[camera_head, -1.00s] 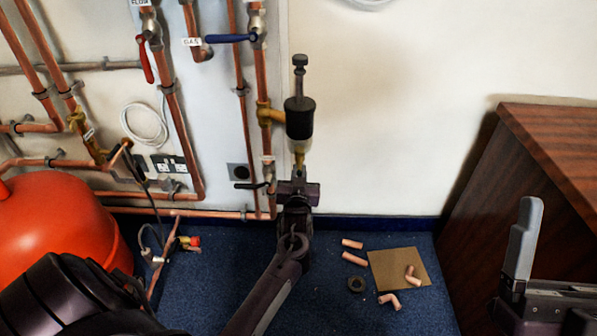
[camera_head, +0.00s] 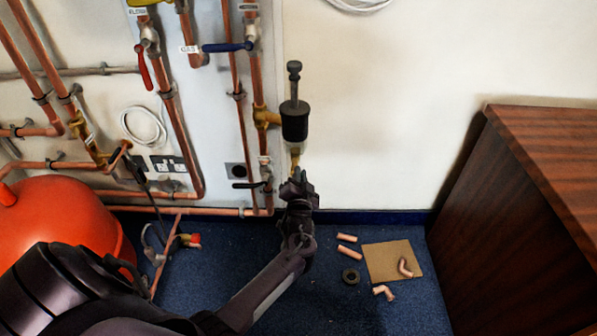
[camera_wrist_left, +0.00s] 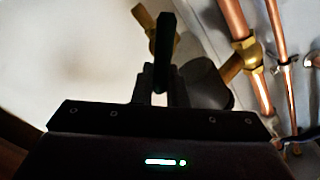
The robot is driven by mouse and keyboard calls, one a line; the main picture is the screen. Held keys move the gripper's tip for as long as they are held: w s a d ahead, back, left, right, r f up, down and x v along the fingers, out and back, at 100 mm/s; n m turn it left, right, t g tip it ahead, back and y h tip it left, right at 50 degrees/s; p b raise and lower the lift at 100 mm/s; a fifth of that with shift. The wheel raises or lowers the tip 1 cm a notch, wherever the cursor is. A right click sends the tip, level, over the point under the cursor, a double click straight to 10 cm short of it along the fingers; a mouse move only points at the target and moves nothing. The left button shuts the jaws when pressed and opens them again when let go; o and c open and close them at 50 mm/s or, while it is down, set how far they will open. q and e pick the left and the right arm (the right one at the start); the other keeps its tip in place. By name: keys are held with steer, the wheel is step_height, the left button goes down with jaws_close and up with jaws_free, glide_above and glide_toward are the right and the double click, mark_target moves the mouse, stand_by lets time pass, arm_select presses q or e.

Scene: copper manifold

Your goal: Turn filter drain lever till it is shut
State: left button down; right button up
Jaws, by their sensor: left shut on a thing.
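The filter (camera_head: 295,121) is a black cylinder with a grey stem on top, fixed to the right-hand copper pipe by a brass tee. Its brass drain valve (camera_head: 295,158) hangs below it, just above my left gripper (camera_head: 298,180). In the left wrist view the black drain lever (camera_wrist_left: 164,45) stands between the fingers of my left gripper (camera_wrist_left: 163,90), which is shut on it. The brass valve (camera_wrist_left: 147,22) shows behind the lever and the dark filter (camera_wrist_left: 208,84) to its right. In the head view the gripper hides the lever. My right gripper is out of view.
A black lever (camera_head: 248,185) sits on the pipe left of my gripper. Blue (camera_head: 228,47) and red (camera_head: 144,68) levers are higher up. A red tank (camera_head: 65,228) stands left, a wooden cabinet (camera_head: 535,210) right. Copper offcuts (camera_head: 349,252) and a board (camera_head: 388,272) lie on the floor.

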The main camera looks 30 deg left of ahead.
arm_select(q)
steer(key=shift+w+d+m, duration=0.1)
steer(key=shift+m, duration=0.4)
steer(key=shift+m+p, duration=0.3)
steer(key=shift+m, duration=0.1)
steer(key=m, duration=0.1)
steer(key=f+m+p, duration=0.1)
steer(key=m, duration=0.1)
steer(key=shift+w+d+m, duration=0.15)
steer(key=shift+d+m, duration=0.05)
steer(key=shift+m, duration=0.1)
steer(key=m, duration=0.2)
steer(key=f+m, duration=0.1)
steer(key=m, duration=0.1)
steer(key=shift+d+m, duration=0.1)
steer(key=shift+m, duration=0.2)
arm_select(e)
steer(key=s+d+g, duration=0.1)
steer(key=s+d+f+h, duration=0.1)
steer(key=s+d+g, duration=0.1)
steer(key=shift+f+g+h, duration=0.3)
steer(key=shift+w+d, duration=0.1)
arm_select(q)
steer(key=shift+f, duration=0.1)
steer(key=c, duration=1.5)
jaws_free()
steer(key=shift+o, duration=0.2)
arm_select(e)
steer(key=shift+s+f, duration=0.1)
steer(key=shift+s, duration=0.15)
